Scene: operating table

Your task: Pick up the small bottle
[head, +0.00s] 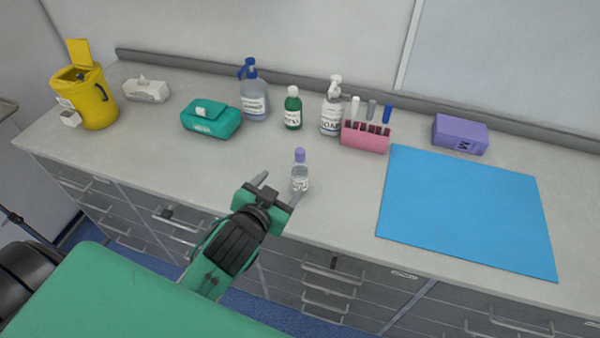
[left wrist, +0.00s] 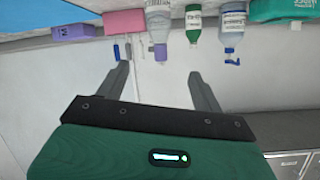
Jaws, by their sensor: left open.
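The small bottle (head: 299,179) is clear with a purple cap and a pale label. It stands upright on the grey counter (head: 340,205), near its front edge in the head view. My left gripper (head: 280,187) is open, just in front of the bottle and slightly to its left, with its right finger close to the bottle's base. Whether they touch cannot be told. The left wrist view is upside down; it shows the open fingers (left wrist: 160,82) with nothing held. A pale bottle (left wrist: 158,25) lies in line with the gap there, probably the small bottle. My right gripper is not in view.
Behind stand a blue-topped spray bottle (head: 254,103), a green bottle (head: 293,108), a soap pump (head: 332,112), a pink tube rack (head: 366,136) and a purple box (head: 460,133). A teal pack (head: 211,119) is left. A bare blue mat (head: 465,212) lies right.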

